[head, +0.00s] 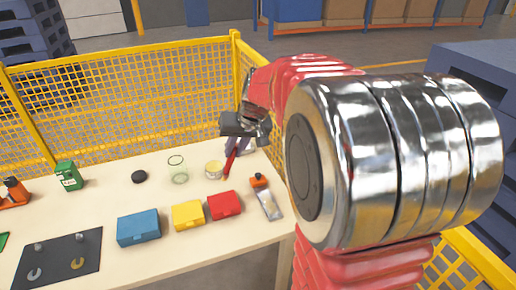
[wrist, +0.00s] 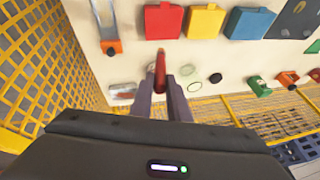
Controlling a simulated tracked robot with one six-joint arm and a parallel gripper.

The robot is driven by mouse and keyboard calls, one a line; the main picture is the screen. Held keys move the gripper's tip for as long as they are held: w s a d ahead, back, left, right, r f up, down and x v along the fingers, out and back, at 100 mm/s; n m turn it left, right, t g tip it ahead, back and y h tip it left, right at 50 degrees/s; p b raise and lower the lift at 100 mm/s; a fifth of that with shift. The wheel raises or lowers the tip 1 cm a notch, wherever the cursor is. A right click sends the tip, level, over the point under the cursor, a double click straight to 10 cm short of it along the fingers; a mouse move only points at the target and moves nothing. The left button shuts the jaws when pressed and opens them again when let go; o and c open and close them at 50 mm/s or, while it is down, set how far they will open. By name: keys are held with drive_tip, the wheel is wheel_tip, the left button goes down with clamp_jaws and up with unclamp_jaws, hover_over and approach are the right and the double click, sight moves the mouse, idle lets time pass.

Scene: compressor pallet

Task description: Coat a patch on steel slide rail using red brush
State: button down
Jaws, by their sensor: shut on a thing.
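My gripper (head: 238,143) is shut on the red brush (head: 231,162) above the far right part of the table. The brush slants downward, its lower end close to the right side of a small open tin with pale yellow contents (head: 214,169); I cannot tell whether they touch. In the wrist view the brush (wrist: 160,66) points away between the fingers (wrist: 161,88), and its bristles are not clear.
An empty glass jar (head: 178,170) and black lid (head: 139,177) stand left of the tin. Blue (head: 139,228), yellow (head: 188,215) and red (head: 224,205) boxes line the front. Yellow mesh fencing (head: 120,100) stands behind the table.

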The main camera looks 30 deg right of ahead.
drive_tip(key=w+a+r+n, duration=0.1)
drive_tip(key=w+a, duration=1)
drive_tip(key=a, duration=0.5)
drive_tip(key=shift+r, duration=0.2)
